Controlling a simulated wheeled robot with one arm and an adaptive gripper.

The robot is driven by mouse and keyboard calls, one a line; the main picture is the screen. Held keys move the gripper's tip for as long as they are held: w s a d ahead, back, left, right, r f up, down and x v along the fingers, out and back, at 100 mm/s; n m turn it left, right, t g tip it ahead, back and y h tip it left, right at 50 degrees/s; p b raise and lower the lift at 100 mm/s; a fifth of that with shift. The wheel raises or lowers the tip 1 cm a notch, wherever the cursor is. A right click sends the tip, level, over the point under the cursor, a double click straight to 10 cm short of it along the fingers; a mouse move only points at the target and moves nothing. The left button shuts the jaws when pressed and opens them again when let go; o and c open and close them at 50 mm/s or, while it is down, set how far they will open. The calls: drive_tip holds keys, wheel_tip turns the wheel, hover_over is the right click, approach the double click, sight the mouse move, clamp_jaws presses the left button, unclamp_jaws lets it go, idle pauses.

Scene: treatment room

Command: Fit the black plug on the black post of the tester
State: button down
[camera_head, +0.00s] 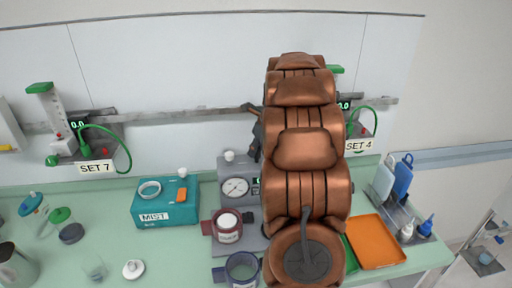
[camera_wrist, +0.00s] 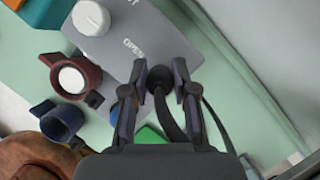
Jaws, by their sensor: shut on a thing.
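In the wrist view, my gripper (camera_wrist: 161,76) is shut on a dark rounded piece, the black plug (camera_wrist: 160,86), with a black cable curving down from it. Beyond the fingertips is a grey unit (camera_wrist: 165,40) marked OPEN, with a white knob (camera_wrist: 91,18). In the head view, a grey unit (camera_head: 227,165) with a round gauge stands left of my arm, and my arm hides its right side. I cannot make out the black post in either view, nor tell whether the plug touches anything. My gripper is hidden in the head view.
A maroon cuff (camera_head: 209,228) and a blue cuff (camera_head: 220,274) lie close to the grey unit. A teal MIST box (camera_head: 150,213) stands to its left. An orange tray (camera_head: 376,242) and bottles are at right. Wall units SET 7 (camera_head: 96,168) and SET 4 (camera_head: 358,146) hang behind.

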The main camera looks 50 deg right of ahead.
drive_tip(key=shift+f, duration=1)
idle(0.6)
drive_tip(key=shift+p, duration=0.55)
idle(0.8)
drive_tip(key=c, duration=0.8)
unclamp_jaws()
drive_tip(key=shift+c, duration=0.2)
drive_tip(key=shift+r+p, duration=1.1)
drive_tip(key=shift+r, duration=0.25)
drive_tip(key=shift+r+p, duration=0.35)
drive_tip(key=shift+r, duration=1.8)
